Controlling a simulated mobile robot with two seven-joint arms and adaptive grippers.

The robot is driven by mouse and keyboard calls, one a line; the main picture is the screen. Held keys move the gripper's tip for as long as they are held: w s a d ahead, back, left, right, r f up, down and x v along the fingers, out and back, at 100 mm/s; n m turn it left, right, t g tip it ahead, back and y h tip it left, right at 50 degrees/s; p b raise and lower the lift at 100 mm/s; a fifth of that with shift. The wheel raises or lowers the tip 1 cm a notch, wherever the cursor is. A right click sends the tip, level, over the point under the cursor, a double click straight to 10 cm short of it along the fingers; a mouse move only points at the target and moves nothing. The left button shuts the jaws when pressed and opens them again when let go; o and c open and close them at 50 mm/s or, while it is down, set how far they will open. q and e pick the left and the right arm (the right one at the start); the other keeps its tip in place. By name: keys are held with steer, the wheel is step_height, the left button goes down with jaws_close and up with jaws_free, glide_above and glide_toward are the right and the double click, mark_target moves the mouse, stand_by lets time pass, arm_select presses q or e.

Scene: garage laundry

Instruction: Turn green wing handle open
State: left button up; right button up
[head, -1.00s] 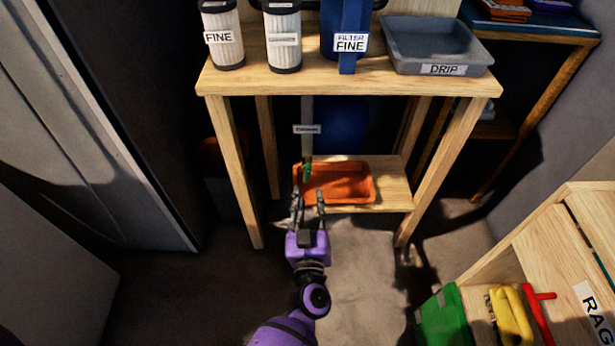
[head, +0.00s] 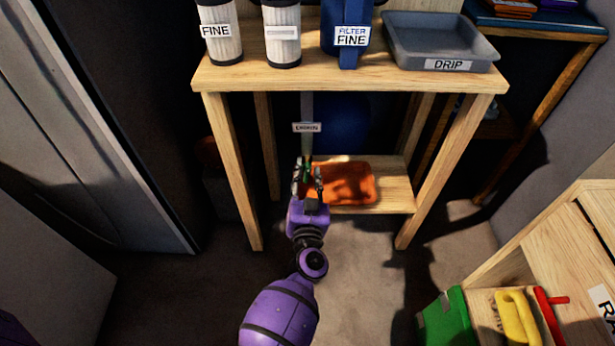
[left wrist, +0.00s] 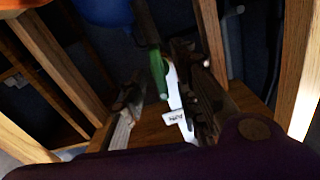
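The green wing handle (left wrist: 158,74) shows in the left wrist view as a narrow green piece beside a pale pipe (left wrist: 173,92). In the head view only a small green bit of it (head: 307,161) shows, under a grey pipe with a white tag (head: 306,127). My left gripper (head: 308,178) is open, with its fingers on either side of the handle's line. In the left wrist view the handle appears between the fingers, closer to the right-hand finger; contact cannot be told. My right gripper is not in view.
A wooden stand (head: 350,82) rises around my left arm, its legs on both sides. An orange tray (head: 345,184) lies on its low shelf. Filters (head: 282,35) and a grey drip tray (head: 440,40) stand on top. A wooden unit (head: 550,250) with tools is at right.

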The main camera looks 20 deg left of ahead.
arm_select(q)
jaws_close()
steer(key=shift+r+n+p, duration=0.15)
steer(key=shift+n+p, duration=0.15)
steer(key=shift+p, duration=0.15)
steer(key=shift+n+p, duration=0.35)
steer(key=shift+n, duration=0.35)
jaws_free()
steer(key=shift+s, duration=0.1)
